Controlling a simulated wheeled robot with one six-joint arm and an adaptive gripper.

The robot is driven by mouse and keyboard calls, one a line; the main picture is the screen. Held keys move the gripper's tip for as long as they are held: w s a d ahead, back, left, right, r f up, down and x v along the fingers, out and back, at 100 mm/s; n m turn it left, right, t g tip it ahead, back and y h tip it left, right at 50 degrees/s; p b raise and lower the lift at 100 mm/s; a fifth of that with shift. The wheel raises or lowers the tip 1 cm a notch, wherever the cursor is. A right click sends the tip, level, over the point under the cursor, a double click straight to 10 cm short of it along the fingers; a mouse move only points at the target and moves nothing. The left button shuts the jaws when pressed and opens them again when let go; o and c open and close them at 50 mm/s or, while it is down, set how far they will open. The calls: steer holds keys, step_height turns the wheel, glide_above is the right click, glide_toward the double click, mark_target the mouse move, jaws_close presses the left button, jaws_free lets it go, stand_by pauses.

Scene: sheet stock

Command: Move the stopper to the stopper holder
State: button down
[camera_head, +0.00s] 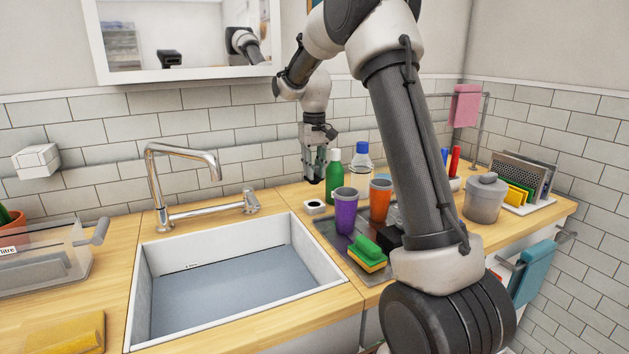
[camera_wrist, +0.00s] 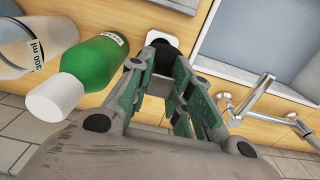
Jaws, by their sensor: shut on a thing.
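My gripper (camera_head: 316,178) points down behind the right back corner of the sink. In the wrist view, my gripper (camera_wrist: 168,85) is shut on the dark round stopper (camera_wrist: 164,50), which shows between its fingertips. The stopper is small and partly hidden by the fingers. A small white block with a dark centre, the stopper holder (camera_head: 314,209), stands on the counter below the fingertips, with a gap between. In the wrist view the holder (camera_wrist: 179,21) shows behind the stopper, partly covered by it.
A green bottle (camera_head: 334,180) stands close to the right of my gripper; a blue-capped bottle (camera_head: 361,160) is beyond. Purple (camera_head: 346,214) and orange (camera_head: 380,204) cups and a sponge (camera_head: 368,252) are right of the sink (camera_head: 141,300). The tap (camera_head: 154,180) is left.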

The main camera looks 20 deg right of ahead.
steer(key=shift+f, duration=0.15)
steer(key=shift+f, duration=2.9)
steer(key=shift+f, duration=0.35)
steer(key=shift+f, duration=0.3)
steer(key=shift+f, duration=0.35)
stand_by(0.6)
steer(key=shift+s+f, duration=0.15)
steer(key=shift+f, duration=0.3)
stand_by(1.5)
steer(key=c, duration=1.2)
jaws_free()
